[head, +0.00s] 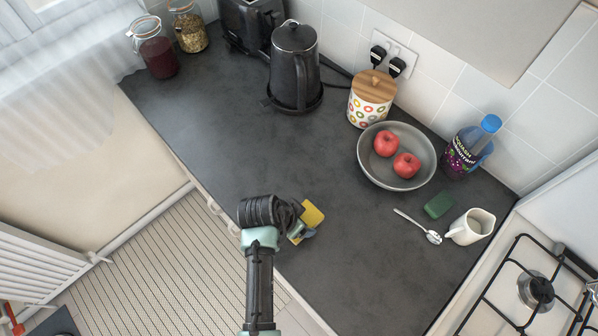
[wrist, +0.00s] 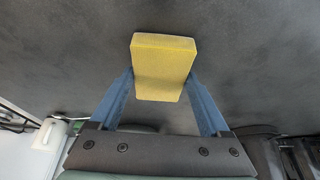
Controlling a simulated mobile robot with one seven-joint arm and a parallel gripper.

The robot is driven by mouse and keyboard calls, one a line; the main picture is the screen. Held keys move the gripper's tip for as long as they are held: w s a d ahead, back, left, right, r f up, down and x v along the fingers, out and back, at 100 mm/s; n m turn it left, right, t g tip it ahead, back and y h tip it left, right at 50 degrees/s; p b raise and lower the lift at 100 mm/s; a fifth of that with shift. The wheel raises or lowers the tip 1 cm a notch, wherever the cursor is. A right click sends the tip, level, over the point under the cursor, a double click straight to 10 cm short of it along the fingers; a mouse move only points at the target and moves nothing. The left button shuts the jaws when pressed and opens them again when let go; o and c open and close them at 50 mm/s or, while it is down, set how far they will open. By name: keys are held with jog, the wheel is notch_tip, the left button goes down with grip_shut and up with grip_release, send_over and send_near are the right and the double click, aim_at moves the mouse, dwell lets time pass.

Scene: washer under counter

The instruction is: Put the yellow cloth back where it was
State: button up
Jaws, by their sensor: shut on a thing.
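The yellow cloth (head: 313,214), which looks like a thick folded block, is at the front edge of the dark counter in the head view. It also shows in the wrist view (wrist: 165,52), tilted between two blue fingers. My gripper (head: 304,230) is shut on it, with one finger on each side (wrist: 163,78). My own arm hides part of the gripper in the head view. I cannot tell whether the cloth touches the counter (head: 340,275) or is held just above it.
A grey bowl (head: 420,147) with two apples, a green sponge (head: 439,205), a spoon (head: 420,228) and a white mug (head: 470,227) stand to the right. A bottle (head: 468,150), canister (head: 371,98) and kettle (head: 295,70) line the back.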

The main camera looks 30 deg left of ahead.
jog(key=shift+f, duration=0.15)
jog(key=o, duration=1)
jog(key=shift+r, duration=0.25)
jog(key=v, duration=1.2)
jog(key=shift+b, duration=0.35)
jog(key=shift+f, duration=0.1)
